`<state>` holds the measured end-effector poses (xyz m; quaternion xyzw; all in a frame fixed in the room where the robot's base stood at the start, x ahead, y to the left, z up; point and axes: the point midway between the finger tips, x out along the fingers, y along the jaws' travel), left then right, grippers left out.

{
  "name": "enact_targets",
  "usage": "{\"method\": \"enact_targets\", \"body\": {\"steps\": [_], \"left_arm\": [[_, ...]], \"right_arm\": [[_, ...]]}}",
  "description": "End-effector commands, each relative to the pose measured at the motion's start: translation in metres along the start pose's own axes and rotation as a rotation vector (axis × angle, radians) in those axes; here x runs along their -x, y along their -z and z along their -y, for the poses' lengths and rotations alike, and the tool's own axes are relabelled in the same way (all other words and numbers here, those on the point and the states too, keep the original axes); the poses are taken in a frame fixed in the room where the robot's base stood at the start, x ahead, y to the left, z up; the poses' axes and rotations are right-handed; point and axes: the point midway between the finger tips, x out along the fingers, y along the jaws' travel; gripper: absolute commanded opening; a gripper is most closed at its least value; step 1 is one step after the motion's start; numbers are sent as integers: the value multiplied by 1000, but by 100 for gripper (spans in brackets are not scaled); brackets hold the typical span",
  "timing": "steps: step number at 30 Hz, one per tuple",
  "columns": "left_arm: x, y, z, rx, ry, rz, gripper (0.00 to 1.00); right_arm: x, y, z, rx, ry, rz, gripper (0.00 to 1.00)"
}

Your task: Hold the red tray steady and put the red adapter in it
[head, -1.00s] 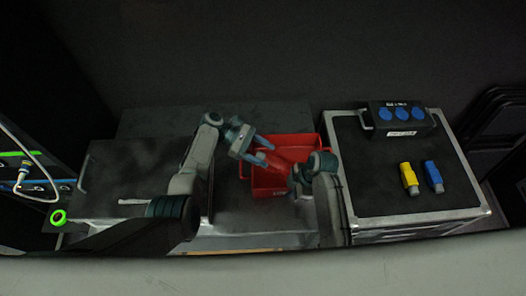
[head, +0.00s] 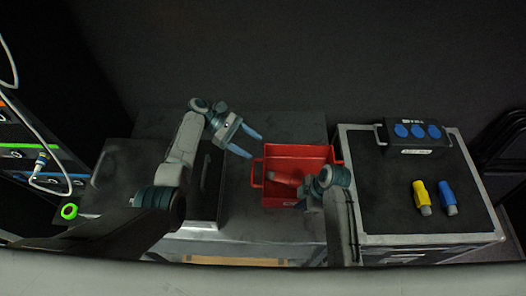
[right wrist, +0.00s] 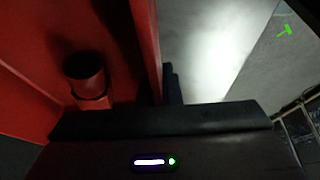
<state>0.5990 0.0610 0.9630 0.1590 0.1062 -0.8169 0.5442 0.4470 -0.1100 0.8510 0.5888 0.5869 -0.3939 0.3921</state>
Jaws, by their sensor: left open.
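The red tray (head: 257,176) stands on the dark case top in the middle of the head view. The red adapter (head: 284,178) lies inside it; in the right wrist view its round dark end (right wrist: 84,68) shows beside the tray wall (right wrist: 146,50). My left gripper (head: 255,147) is open and empty, just off the tray's back left corner, apart from the adapter. My right gripper (head: 304,190) is at the tray's right side. Its fingers are mostly hidden, so I cannot tell whether they close on the tray wall.
A case (head: 385,215) on the right carries a box with blue sockets (head: 412,132), a yellow adapter (head: 421,195) and a blue adapter (head: 447,195). A green ring (head: 69,211) and a looped cable (head: 45,172) are at the far left. The case top behind the tray is clear.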

Motion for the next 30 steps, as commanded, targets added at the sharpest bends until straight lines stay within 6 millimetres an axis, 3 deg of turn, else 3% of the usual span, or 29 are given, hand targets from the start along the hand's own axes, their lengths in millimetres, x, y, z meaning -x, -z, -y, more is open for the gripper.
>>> {"method": "enact_targets", "body": {"steps": [6, 14, 15, 18, 26, 30], "left_arm": [[17, 0, 0, 0, 0, -1, 62], [17, 0, 0, 0, 1, 0, 62], [17, 0, 0, 0, 1, 0, 62], [17, 0, 0, 0, 1, 0, 62], [17, 0, 0, 0, 1, 0, 62], [17, 0, 0, 0, 1, 0, 62]], "right_arm": [[0, 0, 0, 0, -1, 0, 0], [0, 0, 0, 0, -1, 0, 0], [0, 0, 0, 0, -1, 0, 12], [0, 0, 0, 0, 0, 0, 30], [0, 0, 0, 0, 0, 0, 30], [10, 0, -1, 1, -2, 1, 30]]}}
